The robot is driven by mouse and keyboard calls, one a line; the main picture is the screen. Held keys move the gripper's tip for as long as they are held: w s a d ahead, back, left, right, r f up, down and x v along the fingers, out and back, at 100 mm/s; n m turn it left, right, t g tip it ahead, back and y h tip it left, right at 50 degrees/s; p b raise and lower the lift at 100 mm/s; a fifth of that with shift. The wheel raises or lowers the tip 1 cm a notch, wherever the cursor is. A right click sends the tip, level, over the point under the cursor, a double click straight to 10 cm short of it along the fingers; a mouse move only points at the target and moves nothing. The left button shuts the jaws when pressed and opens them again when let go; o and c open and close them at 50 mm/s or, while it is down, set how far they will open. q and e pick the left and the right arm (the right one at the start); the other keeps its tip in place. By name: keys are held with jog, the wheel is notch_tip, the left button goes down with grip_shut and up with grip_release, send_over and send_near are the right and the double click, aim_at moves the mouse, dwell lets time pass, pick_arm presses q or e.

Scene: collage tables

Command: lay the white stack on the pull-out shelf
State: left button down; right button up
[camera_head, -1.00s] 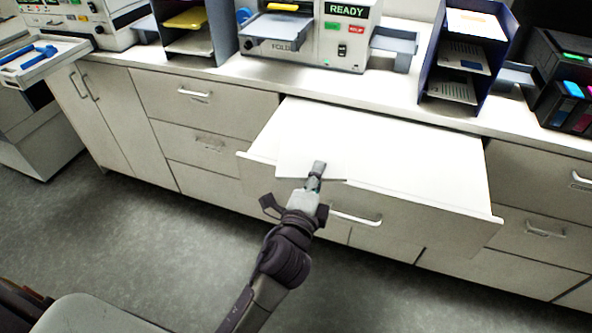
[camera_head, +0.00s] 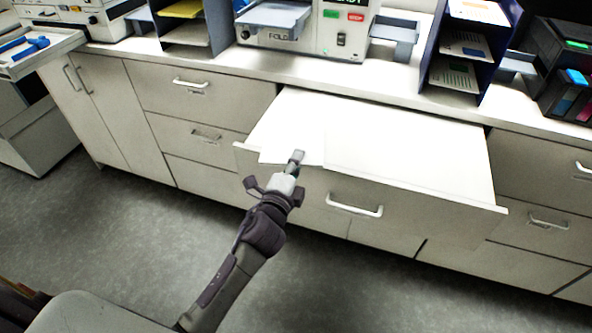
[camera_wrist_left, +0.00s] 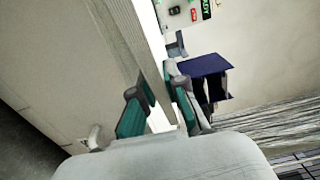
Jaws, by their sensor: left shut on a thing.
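The pull-out shelf (camera_head: 410,150) is a white board drawn out from under the counter, with a front panel and a bar handle. The white stack (camera_head: 278,148) is over its front left part, hard to tell from the white surface. My left gripper (camera_head: 296,160) is shut on the stack's near edge, at the shelf's front edge. In the left wrist view, the left gripper's fingers (camera_wrist_left: 160,103) are on either side of the pale stack (camera_wrist_left: 157,120). I cannot tell whether the stack touches the shelf. My right gripper is not in view.
On the counter behind stand a folding machine (camera_head: 341,40), a dark blue paper rack (camera_head: 432,50) and a grey rack (camera_head: 184,36). Black equipment (camera_head: 550,70) stands at the right. Most of the shelf's middle and right is clear. Grey floor (camera_head: 120,240) lies in front.

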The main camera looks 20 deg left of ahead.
pick_arm(q)
jog(key=shift+a+f+b, duration=0.1)
jog(key=shift+f+b, duration=0.4)
jog(key=shift+f, duration=1.55)
jog(key=shift+f, duration=0.25)
jog(key=c, duration=1.2)
grip_release()
jog(key=shift+r, duration=0.1)
